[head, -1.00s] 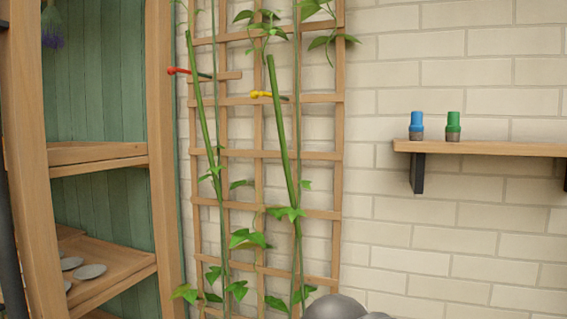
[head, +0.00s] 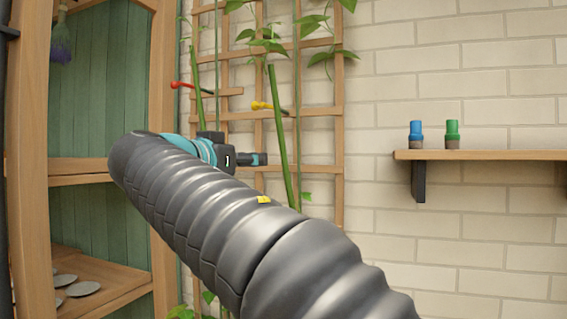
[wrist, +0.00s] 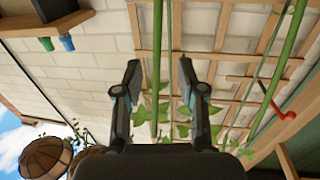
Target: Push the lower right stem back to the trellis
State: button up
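The wooden trellis (head: 339,130) stands against the brick wall. The right green stem (head: 280,140) leans at a slant in front of it, and my arm hides its lower part. A yellow clip (head: 262,105) sits beside this stem, on its left. My gripper (head: 262,159) is just left of the stem in the head view. In the wrist view my gripper (wrist: 159,72) is open, with its fingers apart. A green stem (wrist: 157,45) shows between the fingers there; I cannot tell how far ahead it is. Contact is not visible.
The left stem (head: 196,95) has a red clip (head: 182,85), also in the wrist view (wrist: 285,113). A wooden cabinet (head: 28,130) stands at left.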

aim_at(283, 159)
jog(key=shift+m, duration=0.5)
jog(key=p+x, duration=0.1)
jog(key=x, duration=1.3)
jog(key=shift+s+d, duration=0.1)
jog(key=shift+s, duration=0.05)
grip_shut()
jog(key=shift+p, duration=0.3)
